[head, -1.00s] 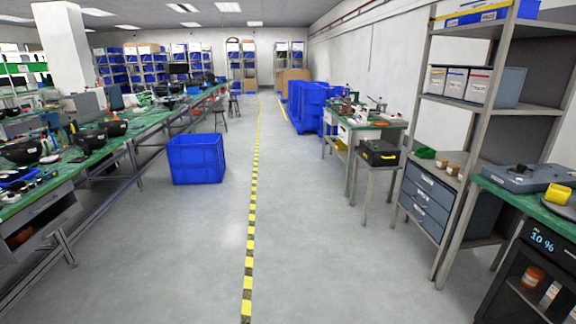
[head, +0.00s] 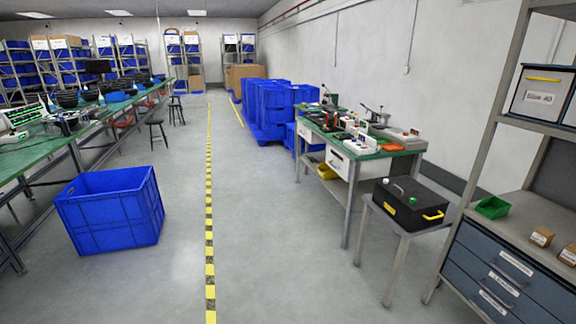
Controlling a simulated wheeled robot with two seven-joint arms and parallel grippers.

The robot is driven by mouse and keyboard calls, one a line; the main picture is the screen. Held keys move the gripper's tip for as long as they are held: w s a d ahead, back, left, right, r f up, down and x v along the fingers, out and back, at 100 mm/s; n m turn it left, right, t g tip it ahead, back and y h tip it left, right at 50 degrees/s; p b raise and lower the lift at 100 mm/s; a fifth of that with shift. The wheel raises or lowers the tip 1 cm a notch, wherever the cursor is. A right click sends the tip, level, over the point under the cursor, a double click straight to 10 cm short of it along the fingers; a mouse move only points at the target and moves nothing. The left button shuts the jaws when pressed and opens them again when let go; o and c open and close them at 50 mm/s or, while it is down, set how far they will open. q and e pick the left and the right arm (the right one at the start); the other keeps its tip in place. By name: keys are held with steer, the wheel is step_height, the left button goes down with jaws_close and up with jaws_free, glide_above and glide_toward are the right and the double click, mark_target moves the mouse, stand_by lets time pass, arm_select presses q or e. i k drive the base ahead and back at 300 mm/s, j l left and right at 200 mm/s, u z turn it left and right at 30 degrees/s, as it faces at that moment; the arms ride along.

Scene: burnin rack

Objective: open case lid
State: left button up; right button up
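A black case (head: 408,203) with its lid shut sits on a small grey side table (head: 390,243) at the right of the head view. A handle shows on top of the lid, and a yellow handle and a small yellow mark show on its sides. Neither of my grippers is in the head view, so I cannot see whether they are open or shut.
A large blue crate (head: 110,215) stands on the floor at left. A green-topped workbench (head: 360,150) with tools is behind the case. A shelf rack with drawers (head: 500,270) is close at right. The floor along the yellow-black line (head: 209,220) is clear.

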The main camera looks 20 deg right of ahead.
mark_target(403, 188)
steer(key=i+z, duration=0.4)
steer(key=i, duration=0.15)
steer(key=i+j+z, duration=0.2)
steer(key=i+z, duration=0.2)
steer(key=i, duration=0.15)
steer(key=i+j+z, duration=0.4)
steer(key=i+l, duration=0.05)
steer(key=i, duration=0.05)
